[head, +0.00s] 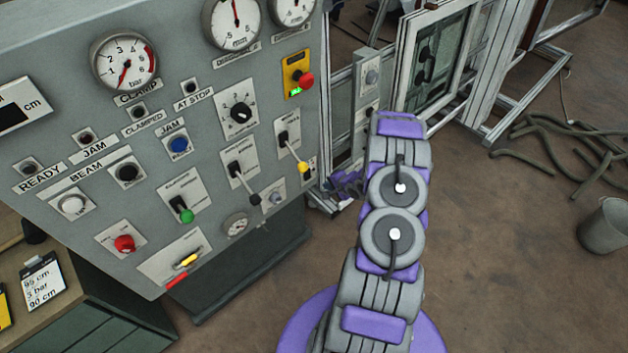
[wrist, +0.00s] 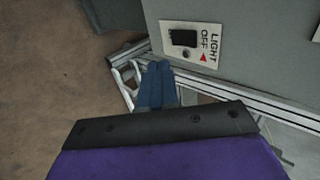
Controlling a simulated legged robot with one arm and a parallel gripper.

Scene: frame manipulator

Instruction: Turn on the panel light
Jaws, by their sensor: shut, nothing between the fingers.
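The light switch plate (wrist: 213,44) is a pale plate on the grey panel, at the top of the wrist view. It carries a black switch (wrist: 183,38), a small round grey dot, a red arrow mark and the words LIGHT and OFF, which read sideways. My gripper (wrist: 158,66) shows two blue fingers closed together, with nothing between them. In the picture the fingertips lie below the switch, apart from it. In the head view my gripper (head: 343,184) is partly hidden behind my arm, just right of the panel's lower right edge.
The grey control panel (head: 215,70) carries gauges, buttons and levers, including a yellow-tipped lever (head: 302,167) near its right edge. A metal frame (wrist: 225,93) runs along the panel's lower edge. Hoses (head: 575,140) and a bucket (head: 604,228) are on the floor at right.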

